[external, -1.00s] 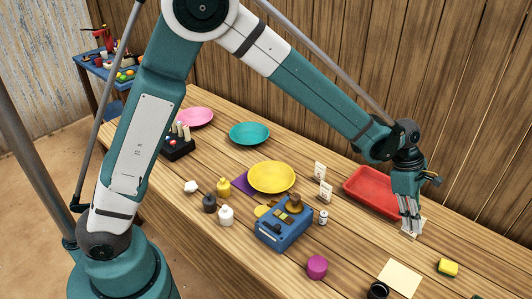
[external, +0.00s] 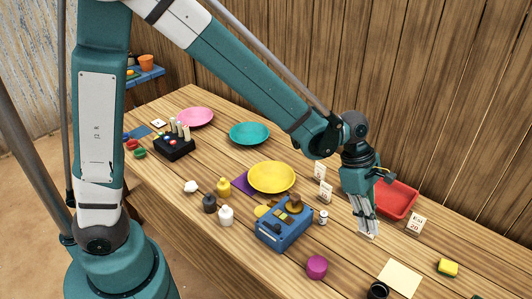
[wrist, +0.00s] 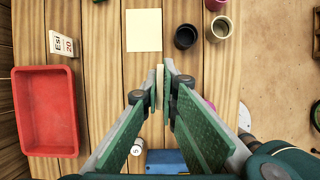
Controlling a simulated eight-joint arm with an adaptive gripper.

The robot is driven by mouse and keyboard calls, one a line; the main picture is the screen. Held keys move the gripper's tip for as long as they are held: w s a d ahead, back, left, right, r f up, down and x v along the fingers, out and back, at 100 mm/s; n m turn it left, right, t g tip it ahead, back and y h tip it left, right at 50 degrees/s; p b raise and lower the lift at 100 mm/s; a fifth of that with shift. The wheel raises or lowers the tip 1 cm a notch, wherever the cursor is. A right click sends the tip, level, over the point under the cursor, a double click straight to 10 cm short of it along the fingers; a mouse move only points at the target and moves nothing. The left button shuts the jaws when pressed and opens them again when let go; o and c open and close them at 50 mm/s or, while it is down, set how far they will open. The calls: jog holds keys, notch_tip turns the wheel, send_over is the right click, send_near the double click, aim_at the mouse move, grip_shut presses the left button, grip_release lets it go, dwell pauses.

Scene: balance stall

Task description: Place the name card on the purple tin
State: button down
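My gripper (external: 367,233) is low over the table, left of the red tray. In the wrist view my gripper (wrist: 160,90) has its fingertips close together around a thin, pale, upright strip, which looks like the name card (wrist: 160,77) seen edge-on. Its face and any writing are hidden there. The purple tin (external: 317,267) is a short magenta cylinder on the table at the front, left of and nearer than my gripper. In the wrist view only a sliver of the tin (wrist: 210,103) shows past the right finger.
A standing card reading "Esi 20" (external: 415,223) is by the red tray (external: 399,203). The blue device (external: 284,228) and a small white bottle (external: 323,217) stand left of my gripper. A cream sheet (external: 400,278) and dark cup (external: 378,290) lie at front right. Bare planks separate gripper and tin.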

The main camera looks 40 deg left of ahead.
jog(key=r+p, duration=0.1)
jog(key=p, duration=0.1)
send_over(318, 263)
jog(key=shift+s+r, duration=0.1)
jog(key=shift+r, duration=0.05)
dwell(0.4)
jog(key=shift+f+b, duration=0.65)
jog(key=shift+f, duration=2.3)
jog(key=shift+f+b, duration=0.3)
jog(key=shift+f, duration=1.75)
jog(key=shift+f, duration=0.2)
jog(key=c, duration=2.7)
grip_release()
jog(key=shift+o, duration=0.2)
